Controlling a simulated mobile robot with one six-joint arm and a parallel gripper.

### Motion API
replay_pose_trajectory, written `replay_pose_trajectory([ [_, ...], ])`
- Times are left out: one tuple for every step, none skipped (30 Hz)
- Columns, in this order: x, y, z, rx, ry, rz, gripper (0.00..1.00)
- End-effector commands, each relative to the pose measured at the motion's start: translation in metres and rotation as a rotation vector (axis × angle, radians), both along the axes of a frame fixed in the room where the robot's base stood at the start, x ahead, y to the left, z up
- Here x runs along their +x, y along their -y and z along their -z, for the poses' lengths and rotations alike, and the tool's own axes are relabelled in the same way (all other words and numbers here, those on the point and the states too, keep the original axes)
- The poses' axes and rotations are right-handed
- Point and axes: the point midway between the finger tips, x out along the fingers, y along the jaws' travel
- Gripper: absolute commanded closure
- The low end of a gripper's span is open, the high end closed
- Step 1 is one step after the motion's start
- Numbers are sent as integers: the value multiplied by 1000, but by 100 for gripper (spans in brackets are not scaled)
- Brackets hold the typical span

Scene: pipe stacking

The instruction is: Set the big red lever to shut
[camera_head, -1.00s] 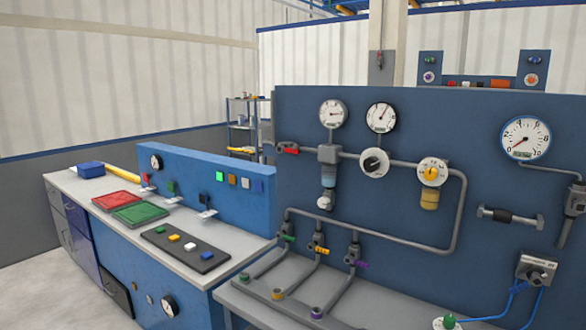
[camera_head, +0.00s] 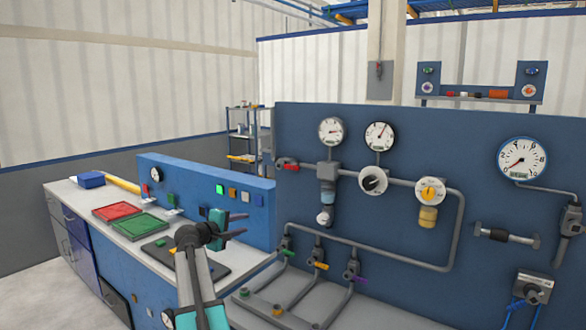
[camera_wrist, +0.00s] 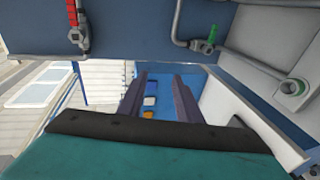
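The red lever (camera_head: 287,166) sits on the left end of the pipe on the blue panel, and its handle points left in the head view. In the wrist view the red lever (camera_wrist: 72,12) shows at the top left, on a grey valve body. My gripper (camera_head: 241,225) is left of the panel and below the lever, apart from it, with its fingers pointing right. In the wrist view my gripper (camera_wrist: 159,95) has its two dark fingers spread with nothing held between them.
The upright blue panel (camera_head: 400,220) carries gauges, dials and pipes. Green (camera_head: 286,252), orange (camera_head: 320,266) and purple (camera_head: 356,279) handles sit on the lower pipes. Left of it, a bench holds a red tray (camera_head: 117,212) and a green tray (camera_head: 139,226). Space above my gripper is clear.

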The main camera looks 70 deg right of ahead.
Motion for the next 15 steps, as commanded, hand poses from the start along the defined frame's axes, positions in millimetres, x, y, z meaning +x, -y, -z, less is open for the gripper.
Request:
replay_pose_trajectory([
  [-15,14,-34,-40,-9,20,68],
  [-23,21,-50,-62,-14,31,68],
  [-33,28,-70,-89,-24,43,68],
  [-41,33,-85,-109,-31,53,68],
  [-48,37,-99,-127,-39,62,68],
  [-57,41,-115,-147,-47,73,68],
  [-64,44,-126,-162,-54,81,68],
  [-69,47,-135,-174,-59,88,68],
  [-75,49,-146,-189,-66,96,68],
  [-79,50,-153,-197,-70,101,68],
  [-82,52,-158,-205,-73,105,68],
  [-86,53,-164,-212,-77,108,68],
  [-87,53,-166,-216,-79,111,68],
  [-89,54,-168,-220,-81,112,68],
  [-89,54,-170,-221,-82,114,68],
])
